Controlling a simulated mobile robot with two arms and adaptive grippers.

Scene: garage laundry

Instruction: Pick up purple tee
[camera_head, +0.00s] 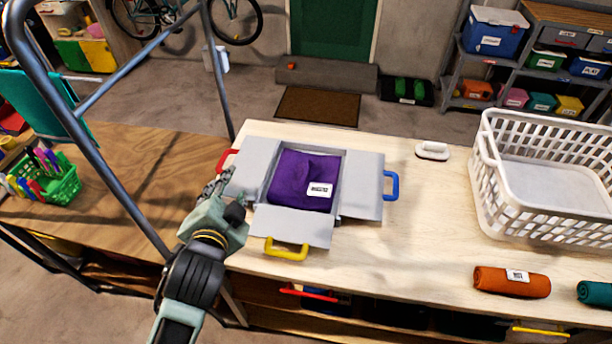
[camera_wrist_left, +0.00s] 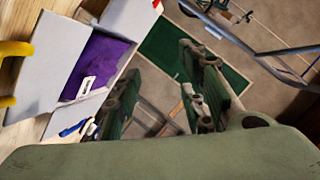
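The purple tee (camera_head: 303,178) lies folded in the middle well of a grey folding board (camera_head: 363,172), with a white label on its front right. The board's flaps lie spread outward, with red, blue and yellow handles. In the left wrist view the tee (camera_wrist_left: 97,65) shows on the left, beside the fingers and not between them. My left gripper (camera_head: 217,187) is at the board's left side, left of the tee and apart from it. In the left wrist view its fingers (camera_wrist_left: 160,100) are apart, with nothing held. My right gripper is not in view.
A white laundry basket (camera_head: 492,206) stands at the right. Rolled orange cloth (camera_head: 512,282) and teal cloth (camera_head: 596,293) lie at the front right. A white brush-like object (camera_head: 432,151) sits behind. A metal frame (camera_head: 90,140) rises at left beside a green pen basket (camera_head: 62,186).

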